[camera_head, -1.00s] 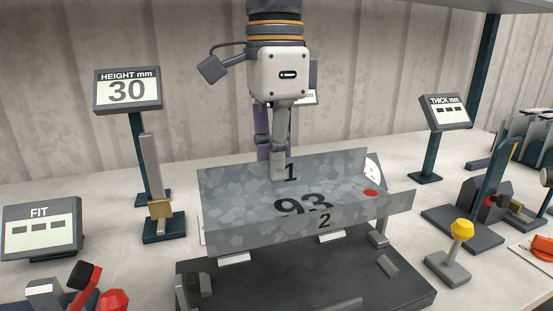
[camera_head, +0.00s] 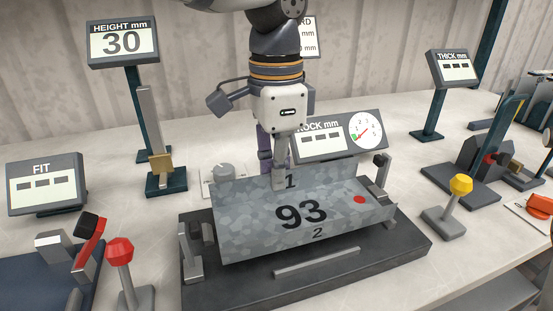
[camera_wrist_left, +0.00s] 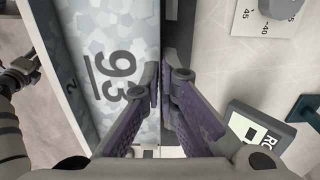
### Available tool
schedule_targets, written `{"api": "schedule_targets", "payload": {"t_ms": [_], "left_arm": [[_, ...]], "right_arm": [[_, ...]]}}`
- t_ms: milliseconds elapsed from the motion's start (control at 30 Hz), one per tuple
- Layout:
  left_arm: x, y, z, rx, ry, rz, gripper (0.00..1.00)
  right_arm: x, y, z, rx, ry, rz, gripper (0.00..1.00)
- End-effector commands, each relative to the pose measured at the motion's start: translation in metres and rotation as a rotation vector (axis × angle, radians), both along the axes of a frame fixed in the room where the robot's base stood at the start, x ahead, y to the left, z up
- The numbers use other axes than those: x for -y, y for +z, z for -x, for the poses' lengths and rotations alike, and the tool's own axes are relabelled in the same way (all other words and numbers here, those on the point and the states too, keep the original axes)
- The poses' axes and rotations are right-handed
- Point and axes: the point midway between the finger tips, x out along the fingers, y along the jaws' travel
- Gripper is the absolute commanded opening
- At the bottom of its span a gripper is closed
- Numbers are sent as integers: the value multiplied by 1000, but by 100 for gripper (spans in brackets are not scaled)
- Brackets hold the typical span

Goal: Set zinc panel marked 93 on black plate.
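In the left wrist view, the purple-padded fingers (camera_wrist_left: 160,85) pinch the flange beside the panel (camera_wrist_left: 115,25). My right gripper is not in view.
Posts stand at the plate's left (camera_head: 190,250) and right (camera_head: 381,175), close to the panel ends. A low bar (camera_head: 315,262) lies in front. A red-knobbed lever (camera_head: 119,250) and yellow-knobbed lever (camera_head: 461,185) flank the plate.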

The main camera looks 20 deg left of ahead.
Motion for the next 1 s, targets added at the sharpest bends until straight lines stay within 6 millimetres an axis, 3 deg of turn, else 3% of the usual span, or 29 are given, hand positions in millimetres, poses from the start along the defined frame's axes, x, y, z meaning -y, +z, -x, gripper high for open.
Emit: {"api": "schedule_targets", "payload": {"t_ms": [1000], "left_arm": [[0, -11, 0, -1, 0, -1, 0]], "right_arm": [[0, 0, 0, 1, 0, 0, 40]]}}
